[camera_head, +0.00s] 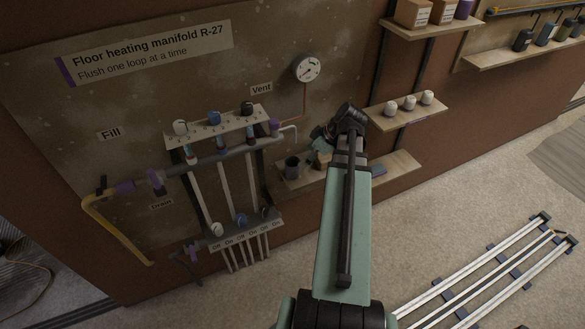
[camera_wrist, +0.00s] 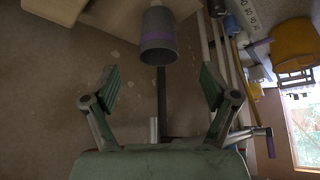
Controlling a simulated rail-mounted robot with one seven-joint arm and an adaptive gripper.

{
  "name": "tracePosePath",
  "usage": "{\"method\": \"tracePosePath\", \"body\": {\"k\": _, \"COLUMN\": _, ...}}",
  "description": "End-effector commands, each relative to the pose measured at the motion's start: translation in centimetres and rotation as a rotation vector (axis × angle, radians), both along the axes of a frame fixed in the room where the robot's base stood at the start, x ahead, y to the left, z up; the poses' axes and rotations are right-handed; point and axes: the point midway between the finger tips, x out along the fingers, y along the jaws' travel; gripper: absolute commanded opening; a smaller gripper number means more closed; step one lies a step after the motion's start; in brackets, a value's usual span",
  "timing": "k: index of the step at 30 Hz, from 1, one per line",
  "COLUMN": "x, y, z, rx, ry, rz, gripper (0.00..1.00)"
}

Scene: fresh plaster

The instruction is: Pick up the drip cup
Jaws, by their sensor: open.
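A dark grey cup (camera_head: 292,167), which looks like the drip cup, stands on the low wooden shelf (camera_head: 401,164) right of the manifold. The wrist view, seen upside down, shows a grey cup with a purple band (camera_wrist: 160,42), its mouth toward the picture's bottom. My gripper (camera_wrist: 160,84) is open and empty. The cup appears beyond the fingertips, centred between them and apart from both. In the head view my gripper (camera_head: 319,141) is above and right of the cup, partly hidden by my arm.
The manifold pipes and valves (camera_head: 222,145) stand close left of the cup. A small tan block (camera_head: 322,160) sits beside it, partly covered by my gripper. A higher shelf with white knobs (camera_head: 409,103) is to the right. Rails (camera_head: 480,275) lie on the floor.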

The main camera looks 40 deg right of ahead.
Motion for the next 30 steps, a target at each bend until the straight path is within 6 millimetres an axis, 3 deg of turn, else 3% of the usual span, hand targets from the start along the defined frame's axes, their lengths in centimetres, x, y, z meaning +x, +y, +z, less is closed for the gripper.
{"method": "tracePosePath", "body": {"k": 7, "x": 1.7, "y": 1.0, "z": -2.9, "rx": 0.003, "ry": 0.002, "rz": 0.001, "gripper": 0.86}}
{"method": "tracePosePath", "body": {"k": 19, "x": 2.8, "y": 1.5, "z": -4.7, "rx": 0.001, "ry": 0.001, "rz": 0.0, "gripper": 0.86}}
{"method": "tracePosePath", "body": {"k": 30, "x": 4.7, "y": 2.4, "z": -7.9, "rx": 0.001, "ry": 0.001, "rz": 0.0, "gripper": 0.86}}
